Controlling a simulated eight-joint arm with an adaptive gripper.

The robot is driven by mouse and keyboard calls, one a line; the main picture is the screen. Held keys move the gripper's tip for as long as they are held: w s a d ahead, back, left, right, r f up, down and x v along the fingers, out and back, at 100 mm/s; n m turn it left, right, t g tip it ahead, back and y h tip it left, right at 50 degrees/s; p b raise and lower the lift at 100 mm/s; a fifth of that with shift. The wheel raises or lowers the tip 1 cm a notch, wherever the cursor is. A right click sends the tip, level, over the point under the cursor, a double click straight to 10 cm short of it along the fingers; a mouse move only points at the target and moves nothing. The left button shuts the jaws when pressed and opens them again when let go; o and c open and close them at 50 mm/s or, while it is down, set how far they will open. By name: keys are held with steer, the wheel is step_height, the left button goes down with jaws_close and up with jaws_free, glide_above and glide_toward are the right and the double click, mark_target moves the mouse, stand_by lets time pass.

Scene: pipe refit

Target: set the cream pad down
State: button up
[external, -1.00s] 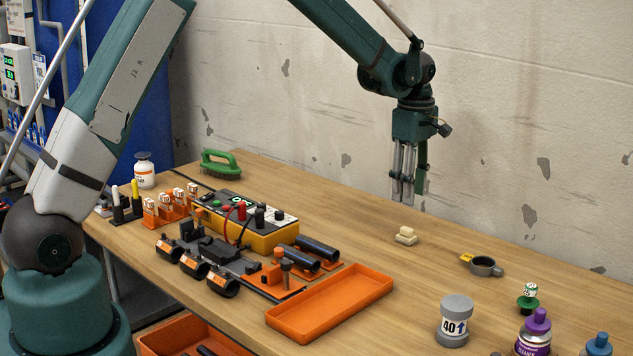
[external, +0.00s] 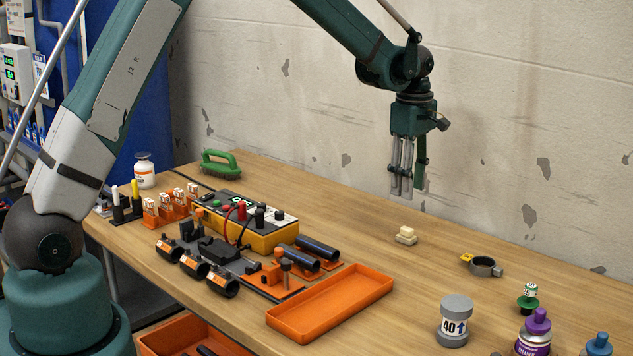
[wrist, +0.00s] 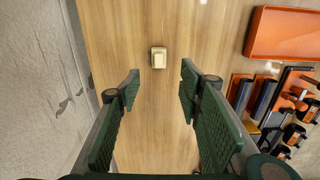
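The cream pad (external: 405,235) rests on the wooden bench, right of the orange tray's far end. In the wrist view the pad (wrist: 158,58) lies flat, ahead of my fingertips and roughly centred between them. It looks like a small pale block with a lighter top layer. My gripper (external: 401,192) hangs in the air above and behind the pad, apart from it. In the wrist view its green fingers (wrist: 158,92) are spread wide with nothing between them.
An orange tray (external: 275,322), black pipes (external: 318,248) and a yellow meter (external: 262,238) stand left of the pad. A grey clamp (external: 485,267), a white-labelled grey container (external: 453,322) and a purple bottle (external: 533,335) stand to the right. The bench around the pad is clear.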

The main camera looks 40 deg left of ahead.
steer(key=s+a+r+m+t, duration=0.2)
steer(key=s+a+r+m, duration=0.15)
steer(key=s+r, duration=0.7)
steer(key=s+a+r+m+t, duration=0.15)
steer(key=s+r+m, duration=0.35)
steer(key=s+r, duration=0.55)
steer(key=s+a+m+t, duration=0.1)
steer(key=s+m, duration=0.3)
steer(key=s, duration=0.9)
steer(key=s+a+f+m+t, duration=0.1)
steer(key=s+m, duration=0.4)
steer(key=s, duration=0.7)
steer(key=shift+s+a+f+t, duration=0.25)
steer(key=shift+s+a+t, duration=0.15)
steer(key=shift+a+t, duration=0.35)
